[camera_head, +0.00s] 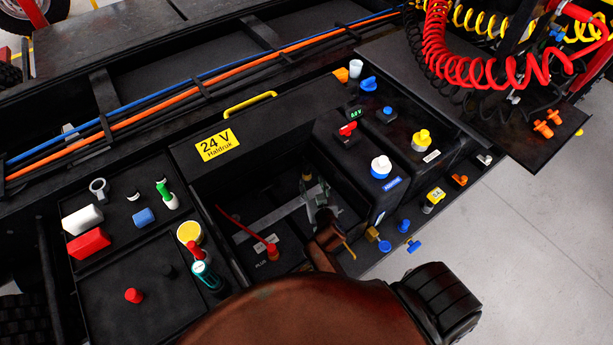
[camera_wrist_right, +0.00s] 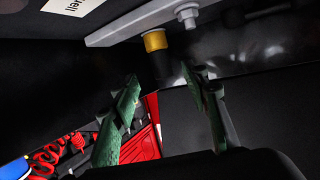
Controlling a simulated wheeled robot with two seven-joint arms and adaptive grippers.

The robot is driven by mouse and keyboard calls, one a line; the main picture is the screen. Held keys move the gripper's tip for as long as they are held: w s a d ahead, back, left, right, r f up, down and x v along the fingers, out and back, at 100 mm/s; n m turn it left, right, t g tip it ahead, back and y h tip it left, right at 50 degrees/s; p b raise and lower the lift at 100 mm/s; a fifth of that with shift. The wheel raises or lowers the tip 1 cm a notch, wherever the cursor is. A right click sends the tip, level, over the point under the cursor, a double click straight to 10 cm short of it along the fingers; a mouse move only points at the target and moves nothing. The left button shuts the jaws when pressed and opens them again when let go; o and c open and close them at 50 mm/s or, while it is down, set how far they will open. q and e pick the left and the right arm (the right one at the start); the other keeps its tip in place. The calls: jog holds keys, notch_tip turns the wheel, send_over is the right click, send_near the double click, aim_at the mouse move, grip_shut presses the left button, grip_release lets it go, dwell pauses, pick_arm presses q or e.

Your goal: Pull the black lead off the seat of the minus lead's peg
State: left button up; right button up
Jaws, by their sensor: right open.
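The right gripper (camera_head: 318,198) reaches down into the open battery box (camera_head: 225,180) in the head view. In the right wrist view its two green fingers (camera_wrist_right: 168,92) stand apart with nothing between them. A dark cylindrical piece with a yellow band (camera_wrist_right: 155,42), which looks like the black lead's end, is beyond the fingertips, below a grey metal bar (camera_wrist_right: 140,22). In the head view a small dark post with an orange-brown top (camera_head: 307,178) stands beside the gripper; I cannot tell if it is the same piece. My left gripper is not in view.
A red lead (camera_head: 245,229) slants across the box to a red end near a PLUS label. Two black batteries (camera_head: 360,160) with coloured caps stand right of the gripper. A tool tray (camera_head: 135,300) lies left. The box walls are close around the gripper.

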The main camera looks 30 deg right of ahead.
aim_at(308, 172)
jog(key=shift+x, duration=4)
grip_shut()
